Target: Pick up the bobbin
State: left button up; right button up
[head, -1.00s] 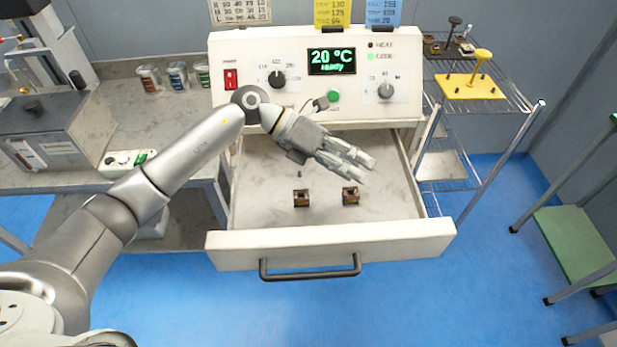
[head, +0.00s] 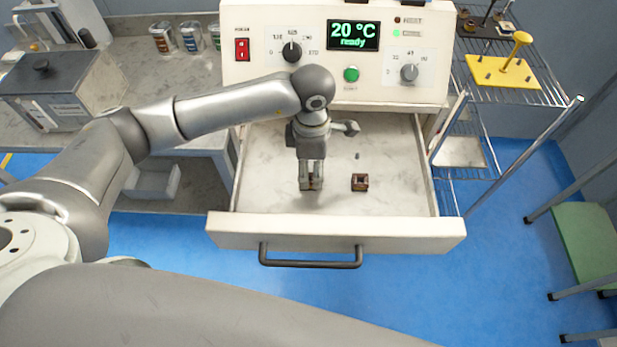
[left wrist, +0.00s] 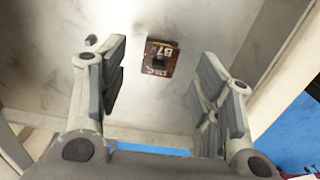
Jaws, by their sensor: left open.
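My left gripper (head: 311,184) points straight down into the open drawer (head: 250,200) in the head view. In the left wrist view a small square brown bobbin (left wrist: 160,58), with white lettering and a dark hole, lies on the drawer floor. It shows between the two spread fingers of the left gripper (left wrist: 162,52), which is open. I see no contact between fingers and bobbin. My right gripper is out of view.
The white control box (head: 455,65) rises behind the drawer. The drawer's front wall (head: 335,233) with its black handle (head: 310,262) bounds the near side. A small grey piece (head: 357,155) lies behind the second bobbin. A wire shelf (head: 515,90) stands at right.

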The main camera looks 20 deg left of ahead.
pick_arm(q)
jog(key=f, duration=0.1)
jog(key=f+p, duration=0.1)
jog(key=f, duration=0.1)
jog(key=f+p, duration=0.1)
jog(key=shift+s+a+f, duration=0.15)
jog(key=shift+a+f, duration=0.05)
jog(key=shift+a, duration=0.1)
jog(key=shift+f, duration=0.25)
jog(key=c, duration=1)
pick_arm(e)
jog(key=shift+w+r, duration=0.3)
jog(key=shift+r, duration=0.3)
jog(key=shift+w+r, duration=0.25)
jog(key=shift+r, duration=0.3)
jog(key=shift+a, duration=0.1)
